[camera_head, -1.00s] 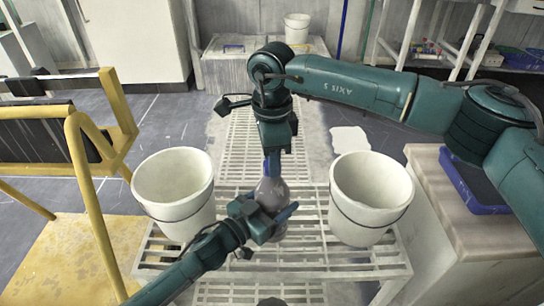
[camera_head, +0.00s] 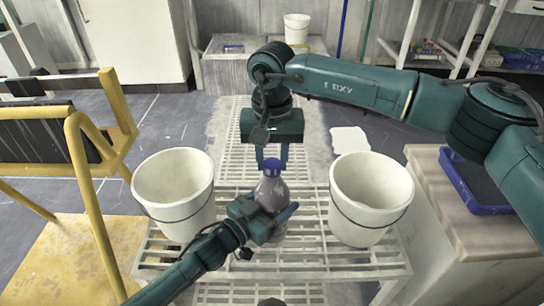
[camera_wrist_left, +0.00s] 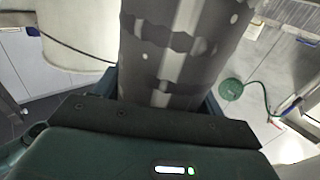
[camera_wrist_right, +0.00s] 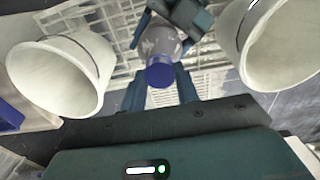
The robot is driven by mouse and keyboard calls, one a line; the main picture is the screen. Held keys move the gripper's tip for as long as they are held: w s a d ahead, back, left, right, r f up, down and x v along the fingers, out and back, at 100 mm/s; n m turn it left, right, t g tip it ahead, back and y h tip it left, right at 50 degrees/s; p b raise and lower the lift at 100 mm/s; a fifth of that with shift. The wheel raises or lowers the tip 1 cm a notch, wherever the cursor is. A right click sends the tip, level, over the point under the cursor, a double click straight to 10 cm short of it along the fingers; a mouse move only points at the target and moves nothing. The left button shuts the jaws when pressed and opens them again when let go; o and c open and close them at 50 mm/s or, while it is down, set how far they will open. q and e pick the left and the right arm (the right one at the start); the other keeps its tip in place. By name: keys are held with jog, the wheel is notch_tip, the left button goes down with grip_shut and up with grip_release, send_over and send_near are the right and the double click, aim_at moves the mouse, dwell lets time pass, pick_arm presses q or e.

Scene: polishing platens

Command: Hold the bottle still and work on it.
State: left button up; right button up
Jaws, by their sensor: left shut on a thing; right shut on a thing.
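A grey, see-through bottle (camera_head: 272,191) with a blue cap (camera_head: 271,168) stands upright on the slatted white rack (camera_head: 300,262). My left gripper (camera_head: 272,212) is shut on the bottle's body from the front left. In the left wrist view the spotted bottle (camera_wrist_left: 175,50) fills the space between the fingers. My right gripper (camera_head: 271,160) points down from above, its fingers on either side of the cap. In the right wrist view the cap (camera_wrist_right: 160,75) sits between the fingertips. The left fingers hide part of the bottle.
White buckets stand close on both sides, one left (camera_head: 175,200) and one right (camera_head: 370,205). A yellow frame (camera_head: 85,190) is at the left. A counter (camera_head: 450,205) with a blue tray (camera_head: 475,185) is at the right.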

jog(key=shift+r, duration=0.15)
dwell(0.3)
jog(key=shift+r, duration=0.95)
jog(key=shift+r, duration=0.1)
jog(key=shift+r, duration=1.9)
pick_arm(q)
jog(key=o, duration=1.9)
jog(key=shift+o, duration=0.2)
